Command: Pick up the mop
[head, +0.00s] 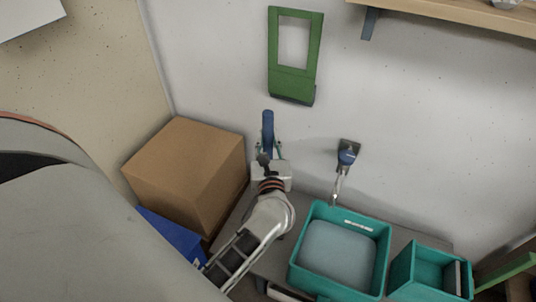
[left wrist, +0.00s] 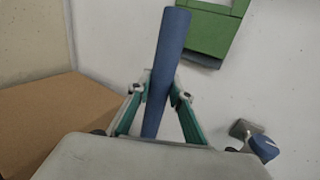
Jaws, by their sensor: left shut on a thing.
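The mop shows as a blue round handle (head: 268,122) standing roughly upright in front of the pale wall. My left gripper (head: 267,147) is shut on this handle. In the left wrist view the two green fingers of my left gripper (left wrist: 162,90) press on the handle (left wrist: 169,45) from both sides, and its upper part sticks out above them. The mop's lower end and head are hidden behind my gripper and arm. My right gripper is not in view.
A cardboard box (head: 185,165) stands left of my gripper, with a blue object (head: 172,235) in front. Right are a blue-headed wall fitting (head: 347,155), a teal bin (head: 381,262) and a smaller teal bin (head: 402,275). A green wall holder (head: 292,86) and wooden shelf (head: 450,14) are above.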

